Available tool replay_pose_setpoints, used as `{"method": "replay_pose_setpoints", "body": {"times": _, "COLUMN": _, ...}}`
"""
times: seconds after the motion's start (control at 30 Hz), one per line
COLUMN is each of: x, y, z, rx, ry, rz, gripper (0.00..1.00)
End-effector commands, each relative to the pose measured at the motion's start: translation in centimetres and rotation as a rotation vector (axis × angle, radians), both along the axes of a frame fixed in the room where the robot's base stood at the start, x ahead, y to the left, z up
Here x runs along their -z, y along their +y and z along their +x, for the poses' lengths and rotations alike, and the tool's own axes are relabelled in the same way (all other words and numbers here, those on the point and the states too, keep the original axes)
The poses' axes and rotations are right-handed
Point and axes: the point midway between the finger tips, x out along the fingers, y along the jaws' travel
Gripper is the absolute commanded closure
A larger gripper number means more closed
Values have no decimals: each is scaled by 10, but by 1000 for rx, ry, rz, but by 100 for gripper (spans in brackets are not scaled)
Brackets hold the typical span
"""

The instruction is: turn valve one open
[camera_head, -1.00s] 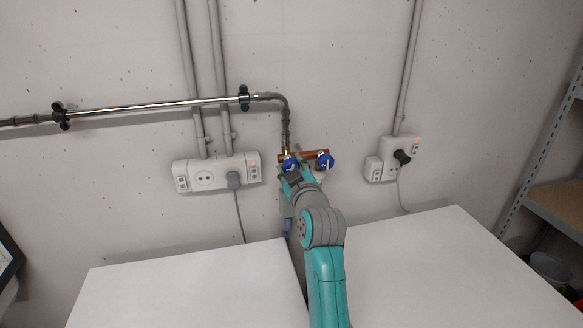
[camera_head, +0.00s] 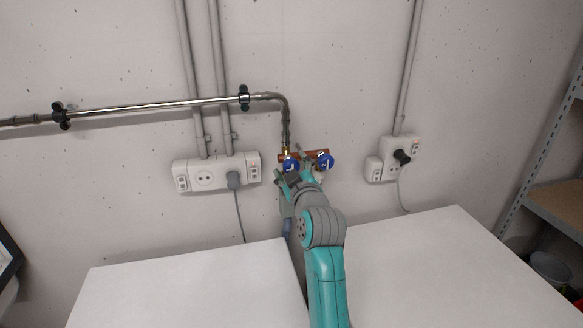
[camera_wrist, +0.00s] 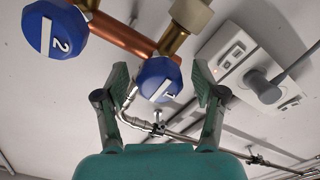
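Valve one is a blue round knob with a white label reading 1 (camera_wrist: 159,79), and it also shows in the head view (camera_head: 291,164). It sits on a copper pipe (camera_wrist: 120,38) on the wall. My gripper (camera_wrist: 160,84) is open, with one finger on each side of this knob. A gap shows between the knob and each finger; I cannot tell how deep the knob sits between them. In the head view my gripper (camera_head: 292,170) is at the knob and partly covers its surroundings. Valve two, a blue knob labelled 2 (camera_wrist: 56,29), is to the left in the wrist view.
Valve two (camera_head: 326,160) is close on the right of valve one. A socket strip (camera_head: 207,173) with a plugged cable is to the left and another socket (camera_head: 393,158) to the right. Two white-topped machines (camera_head: 420,262) stand below.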

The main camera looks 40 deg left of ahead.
Motion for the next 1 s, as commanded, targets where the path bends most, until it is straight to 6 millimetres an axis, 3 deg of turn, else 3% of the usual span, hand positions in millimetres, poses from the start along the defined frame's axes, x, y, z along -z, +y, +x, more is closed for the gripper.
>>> {"method": "replay_pose_setpoints", "body": {"times": 0.37, "x": 0, "y": -9, "z": -8, "rx": 0, "ry": 0, "rz": 2, "gripper": 31}}
{"method": "replay_pose_setpoints", "body": {"times": 0.8, "x": 0, "y": -71, "z": -60, "rx": 1, "ry": 0, "rz": 0, "gripper": 31}}
{"method": "replay_pose_setpoints", "body": {"times": 1.0, "x": 0, "y": -87, "z": -74, "rx": 1, "ry": 0, "rz": 0, "gripper": 31}}
